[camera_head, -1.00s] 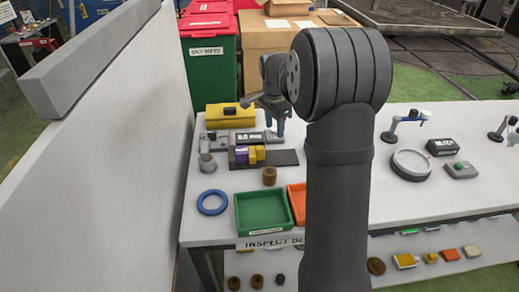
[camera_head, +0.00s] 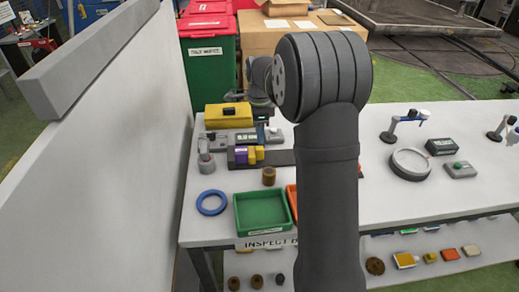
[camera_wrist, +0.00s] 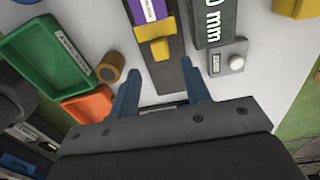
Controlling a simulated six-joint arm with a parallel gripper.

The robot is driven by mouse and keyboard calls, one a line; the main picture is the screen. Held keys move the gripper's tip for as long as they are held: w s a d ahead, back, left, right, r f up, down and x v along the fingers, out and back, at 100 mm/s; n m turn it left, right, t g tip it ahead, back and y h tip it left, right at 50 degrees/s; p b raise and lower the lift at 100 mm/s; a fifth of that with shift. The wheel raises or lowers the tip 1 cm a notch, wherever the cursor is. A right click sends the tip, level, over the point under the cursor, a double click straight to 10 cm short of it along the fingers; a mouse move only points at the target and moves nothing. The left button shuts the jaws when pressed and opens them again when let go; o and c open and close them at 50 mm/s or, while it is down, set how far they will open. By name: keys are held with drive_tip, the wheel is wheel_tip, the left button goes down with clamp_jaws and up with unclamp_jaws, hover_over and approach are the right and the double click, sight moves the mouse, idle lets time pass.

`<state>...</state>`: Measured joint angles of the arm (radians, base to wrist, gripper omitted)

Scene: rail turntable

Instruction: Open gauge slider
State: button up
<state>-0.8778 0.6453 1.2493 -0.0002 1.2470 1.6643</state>
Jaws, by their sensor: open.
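The gauge has a dark rail (camera_wrist: 172,78) with a yellow slider (camera_wrist: 155,38) and a purple block (camera_wrist: 147,10) beside it. In the head view the yellow slider (camera_head: 254,155) and purple block (camera_head: 241,157) sit together at the left end of the dark rail (camera_head: 281,157). My gripper (camera_wrist: 160,86) is open, its two blue fingers on either side of the rail in the wrist view, short of the yellow slider. Nothing is between the fingers except the rail beneath.
A display box (camera_wrist: 218,18) reading in mm and a grey button box (camera_wrist: 228,60) stand close by the rail. A green tray (camera_head: 263,212), an orange tray (camera_wrist: 92,105) and a brown cylinder (camera_wrist: 110,68) are on the other side. A blue ring (camera_head: 211,203) lies left of the green tray.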

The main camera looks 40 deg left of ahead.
sight(260, 148)
wheel_tip(260, 148, down, 8)
drive_tip(key=shift+r, duration=0.1)
drive_tip(key=shift+c, duration=0.4)
